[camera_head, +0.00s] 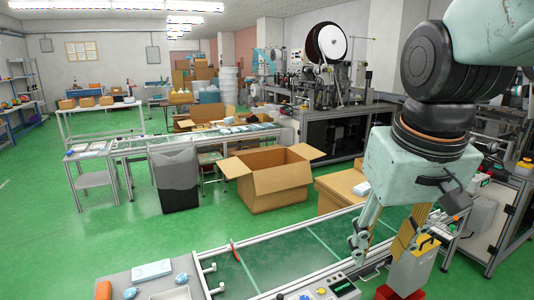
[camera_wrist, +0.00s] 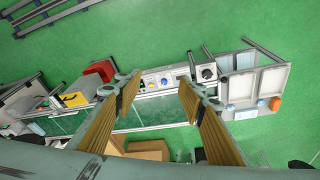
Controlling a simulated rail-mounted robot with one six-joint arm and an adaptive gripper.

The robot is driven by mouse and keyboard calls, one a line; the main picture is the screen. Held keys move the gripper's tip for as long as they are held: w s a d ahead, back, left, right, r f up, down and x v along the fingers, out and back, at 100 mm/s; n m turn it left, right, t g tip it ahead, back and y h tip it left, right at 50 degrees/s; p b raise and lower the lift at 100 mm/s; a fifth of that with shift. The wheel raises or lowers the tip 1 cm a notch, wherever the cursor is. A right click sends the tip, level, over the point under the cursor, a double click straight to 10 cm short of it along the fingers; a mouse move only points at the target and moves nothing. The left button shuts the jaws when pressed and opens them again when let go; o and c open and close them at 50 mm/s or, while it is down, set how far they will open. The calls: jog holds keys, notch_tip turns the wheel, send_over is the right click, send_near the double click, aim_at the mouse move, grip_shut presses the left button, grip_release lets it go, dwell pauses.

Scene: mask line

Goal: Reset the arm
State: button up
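My arm hangs down at the right side of the head view. My gripper (camera_head: 384,240) is above the conveyor's right part, with its fingers pointing down. In the wrist view my gripper (camera_wrist: 157,92) shows two tan ribbed fingers spread wide apart. It is open with nothing between the fingers. The conveyor (camera_wrist: 160,110) shows below and between them, well clear of the fingertips.
A control panel (camera_head: 343,287) lines the conveyor's near edge. A side table (camera_head: 125,278) holds small items at lower left.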

jog(key=s+r+t, duration=0.1)
jog(key=s, duration=1.4)
jog(key=shift+s+d+r+m, duration=0.25)
jog(key=shift+s+r+m, duration=0.05)
